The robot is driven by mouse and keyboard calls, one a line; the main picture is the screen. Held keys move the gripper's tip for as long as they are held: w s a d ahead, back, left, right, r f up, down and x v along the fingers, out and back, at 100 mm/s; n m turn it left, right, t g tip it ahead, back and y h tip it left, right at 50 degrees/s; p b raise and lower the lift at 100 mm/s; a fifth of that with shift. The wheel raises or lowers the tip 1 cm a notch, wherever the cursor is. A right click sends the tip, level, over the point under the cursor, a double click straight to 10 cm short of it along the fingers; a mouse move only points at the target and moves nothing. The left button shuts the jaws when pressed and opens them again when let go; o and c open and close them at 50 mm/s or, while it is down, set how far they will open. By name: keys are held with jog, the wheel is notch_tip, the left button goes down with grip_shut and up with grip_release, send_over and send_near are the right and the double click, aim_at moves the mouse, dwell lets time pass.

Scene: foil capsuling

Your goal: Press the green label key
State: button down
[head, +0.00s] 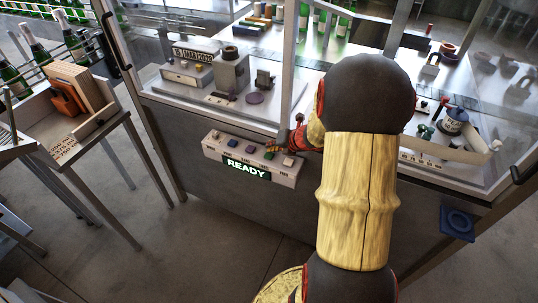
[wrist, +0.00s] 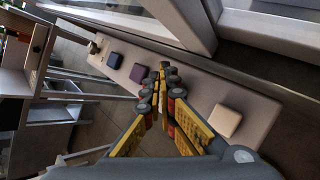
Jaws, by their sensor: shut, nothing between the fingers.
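The control panel (head: 225,157) is a pale box on the front of the machine, with a row of square keys and a lit green READY display (head: 246,171). A blue key (wrist: 115,60), a purple key (wrist: 138,72) and a white key (wrist: 227,121) show in the wrist view. A small green patch, apparently the green key (head: 270,154), shows at my fingertips in the head view. In the wrist view the fingers hide that spot, between the purple and white keys. My gripper (wrist: 165,70) is shut and empty, over the panel. I cannot tell whether it touches the key.
The machine's metal frame and glass rise just behind the panel. A side table (head: 67,150) with a wooden box stands at the left, beside a rack of bottles (head: 75,45). A blue pad (head: 458,222) hangs on the machine's front at the right. The floor before it is clear.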

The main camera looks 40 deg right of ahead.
aim_at(271, 154)
jog(key=shift+f, duration=0.1)
dwell(0.5)
jog(key=shift+f, duration=0.35)
jog(key=shift+f+b, duration=0.55)
jog(key=shift+b, duration=0.1)
dwell(0.6)
jog(key=shift+r, duration=0.1)
jog(key=shift+r+p, duration=0.9)
jog(key=shift+p, duration=0.1)
notch_tip(271, 154, up, 5)
jog(key=p, duration=0.5)
dwell(0.8)
